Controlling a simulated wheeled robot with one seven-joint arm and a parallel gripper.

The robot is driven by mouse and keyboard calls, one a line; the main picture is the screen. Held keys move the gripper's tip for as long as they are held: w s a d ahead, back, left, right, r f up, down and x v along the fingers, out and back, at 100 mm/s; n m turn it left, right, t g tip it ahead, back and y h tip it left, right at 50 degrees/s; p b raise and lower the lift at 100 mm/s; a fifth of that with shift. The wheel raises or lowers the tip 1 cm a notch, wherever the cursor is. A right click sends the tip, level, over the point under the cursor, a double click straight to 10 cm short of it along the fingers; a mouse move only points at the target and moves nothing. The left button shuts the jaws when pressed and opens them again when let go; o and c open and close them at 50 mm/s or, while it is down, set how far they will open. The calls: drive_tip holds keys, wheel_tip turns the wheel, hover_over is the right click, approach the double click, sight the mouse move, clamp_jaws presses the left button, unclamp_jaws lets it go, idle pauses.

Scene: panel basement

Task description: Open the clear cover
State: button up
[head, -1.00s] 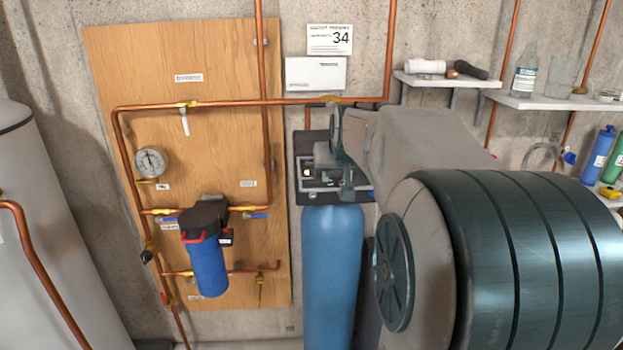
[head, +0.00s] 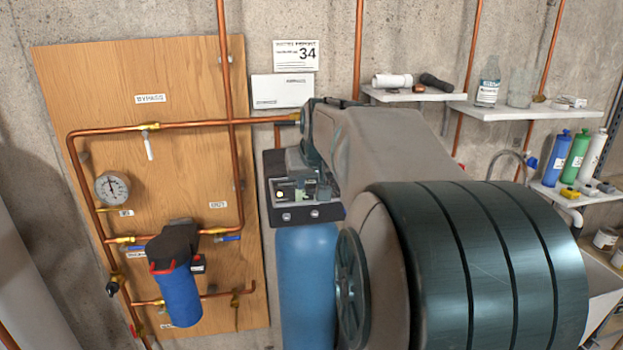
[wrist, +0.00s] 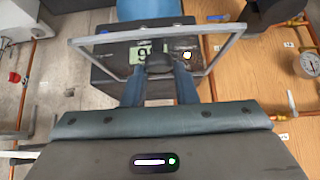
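The clear cover (wrist: 222,55) shows in the wrist view as a pale grey frame with a see-through middle, in front of a dark control head. Its wide edge stands nearer the camera than its narrow end, so it looks tilted away from the control face. The control head (head: 272,178) sits on a blue tank (head: 306,285), with a small display and a lit yellow spot. My gripper (wrist: 157,72) points at the control face, its two blue-grey fingers apart, within the frame's outline. A dark piece shows between the tips; I cannot tell whether they touch it or the cover.
A wooden panel (head: 190,75) with copper pipes, a gauge (head: 112,187) and a blue filter housing (head: 176,290) is at left. Shelves (head: 520,110) with bottles are at right. A copper pipe (head: 200,123) runs just above the control head. My arm fills the right foreground.

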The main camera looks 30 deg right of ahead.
drive_tip(key=o, duration=0.3)
drive_tip(key=shift+f, duration=0.1)
drive_tip(key=b+v, duration=0.2)
drive_tip(key=v, duration=1.2)
drive_tip(key=shift+w, duration=0.1)
drive_tip(key=s+a+f+n+g+y, duration=0.1)
drive_tip(key=s+a+f, duration=0.3)
drive_tip(key=f, duration=0.5)
drive_tip(key=s+a+f+n+g+y+b, duration=0.1)
drive_tip(key=s+a+f+n, duration=0.1)
drive_tip(key=a+f, duration=0.7)
drive_tip(key=s+a+f+n+g+y, duration=0.1)
drive_tip(key=s+a+f, duration=0.4)
drive_tip(key=f, duration=0.5)
drive_tip(key=shift+s+a+n, duration=0.4)
drive_tip(key=shift+a, duration=0.3)
